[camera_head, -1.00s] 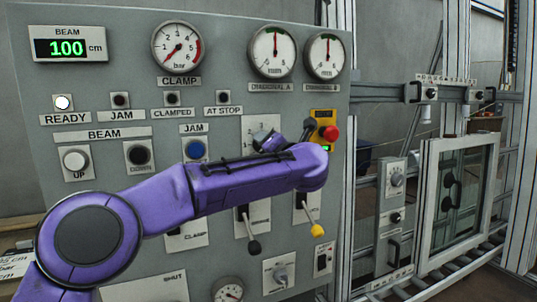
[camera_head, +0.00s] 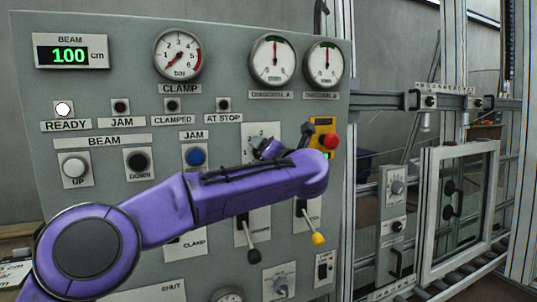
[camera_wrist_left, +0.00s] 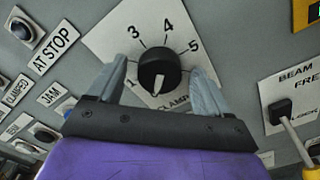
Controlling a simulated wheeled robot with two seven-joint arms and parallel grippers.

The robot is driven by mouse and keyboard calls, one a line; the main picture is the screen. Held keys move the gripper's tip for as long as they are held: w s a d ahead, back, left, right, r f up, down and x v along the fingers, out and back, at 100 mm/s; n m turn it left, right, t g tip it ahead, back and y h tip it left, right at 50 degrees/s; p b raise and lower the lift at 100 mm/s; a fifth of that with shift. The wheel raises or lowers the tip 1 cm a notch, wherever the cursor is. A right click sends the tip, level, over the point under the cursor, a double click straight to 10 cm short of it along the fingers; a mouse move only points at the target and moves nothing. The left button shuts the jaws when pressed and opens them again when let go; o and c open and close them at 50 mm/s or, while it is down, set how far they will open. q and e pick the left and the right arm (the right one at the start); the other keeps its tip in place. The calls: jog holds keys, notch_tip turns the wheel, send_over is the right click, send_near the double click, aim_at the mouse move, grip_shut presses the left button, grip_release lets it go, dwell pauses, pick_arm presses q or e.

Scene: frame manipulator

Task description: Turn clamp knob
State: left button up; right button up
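The clamp knob (camera_wrist_left: 158,72) is round and black with a white pointer mark, on a white dial plate (camera_wrist_left: 125,32) numbered up to 5. In the left wrist view its mark points down, away from the visible numbers. My left gripper (camera_wrist_left: 158,88) is open, with one grey finger on each side of the knob and a visible gap on each side. In the head view my left gripper (camera_head: 270,150) is at the dial plate (camera_head: 261,131), and the knob is mostly hidden behind it. The clamp gauge (camera_head: 178,54) has its needle at the low end. My right gripper is out of view.
A yellow box with a red button (camera_head: 330,141) is just right of the gripper. Below my forearm are a black-knobbed lever (camera_head: 254,256) and a yellow-tipped lever (camera_head: 318,239). The beam display (camera_head: 70,54) reads 100 cm, and the READY lamp (camera_head: 64,109) is lit.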

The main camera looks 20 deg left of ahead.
pick_arm(q)
jog(key=b+v, duration=0.2)
jog(key=v, duration=0.8)
jog(key=shift+s+d, duration=0.15)
